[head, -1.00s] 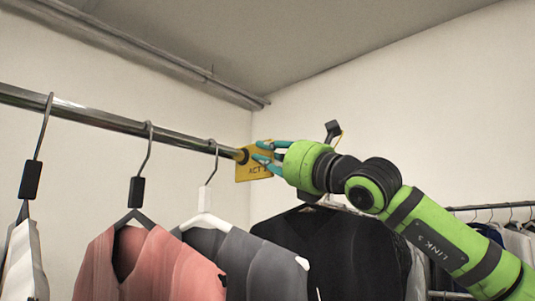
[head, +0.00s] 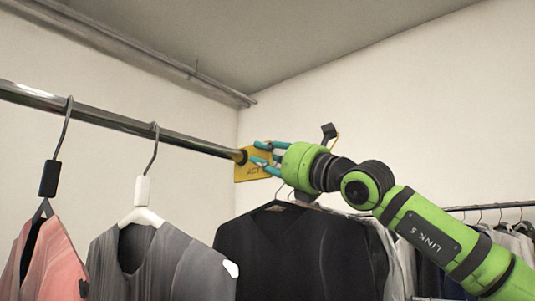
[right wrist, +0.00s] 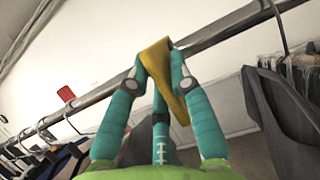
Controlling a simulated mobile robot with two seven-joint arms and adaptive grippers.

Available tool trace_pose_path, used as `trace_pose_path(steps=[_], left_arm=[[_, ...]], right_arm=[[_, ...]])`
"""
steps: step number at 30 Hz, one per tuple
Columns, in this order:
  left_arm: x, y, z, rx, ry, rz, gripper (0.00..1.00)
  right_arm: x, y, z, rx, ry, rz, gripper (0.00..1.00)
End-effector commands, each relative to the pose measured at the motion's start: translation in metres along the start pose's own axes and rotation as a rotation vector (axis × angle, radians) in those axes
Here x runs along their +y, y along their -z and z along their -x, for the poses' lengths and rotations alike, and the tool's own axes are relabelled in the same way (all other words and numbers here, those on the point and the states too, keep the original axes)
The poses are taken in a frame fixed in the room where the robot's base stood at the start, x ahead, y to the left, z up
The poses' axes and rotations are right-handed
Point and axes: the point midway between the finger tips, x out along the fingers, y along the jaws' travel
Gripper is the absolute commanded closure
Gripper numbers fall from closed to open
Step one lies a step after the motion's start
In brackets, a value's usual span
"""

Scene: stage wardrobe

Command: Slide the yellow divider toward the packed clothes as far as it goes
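The yellow divider (head: 252,171), lettered "ACT", hangs on the metal rail (head: 120,121). My right gripper (head: 268,158) is shut on it; in the right wrist view the teal fingers (right wrist: 157,80) press against both sides of the divider (right wrist: 157,55). The rail (right wrist: 225,30) passes just behind it there. A black garment (head: 300,245) hangs below and beyond my right gripper. In the right wrist view several dark clothes (right wrist: 55,155) hang close together at the lower left, apart from the divider. My left gripper is out of view.
A grey garment (head: 165,265) on a white hanger (head: 142,192) and a pink garment (head: 45,260) hang on the near side. Bare rail lies between grey garment and divider. A red piece (right wrist: 66,93) is at the rail in the right wrist view. Another clothes rack (head: 490,206) stands right.

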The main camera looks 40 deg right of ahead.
Motion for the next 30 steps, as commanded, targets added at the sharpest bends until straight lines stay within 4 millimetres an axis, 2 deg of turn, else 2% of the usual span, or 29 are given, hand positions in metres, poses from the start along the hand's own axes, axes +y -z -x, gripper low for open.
trace_pose_path(steps=[5,10,14,20,30], left_arm=[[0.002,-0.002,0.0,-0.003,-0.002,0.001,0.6],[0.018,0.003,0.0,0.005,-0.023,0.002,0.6],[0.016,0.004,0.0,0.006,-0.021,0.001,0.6],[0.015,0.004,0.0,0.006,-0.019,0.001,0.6],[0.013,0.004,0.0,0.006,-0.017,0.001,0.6]], right_arm=[[0.0,0.0,0.0,0.0,0.0,0.0,0.59],[0.0,-0.001,0.0,-0.002,0.0,0.001,0.59],[0.0,-0.001,0.007,-0.003,-0.001,0.001,0.59],[0.0,-0.002,0.034,-0.007,-0.003,-0.001,0.59],[0.0,0.0,0.093,-0.005,-0.003,-0.002,0.59]])
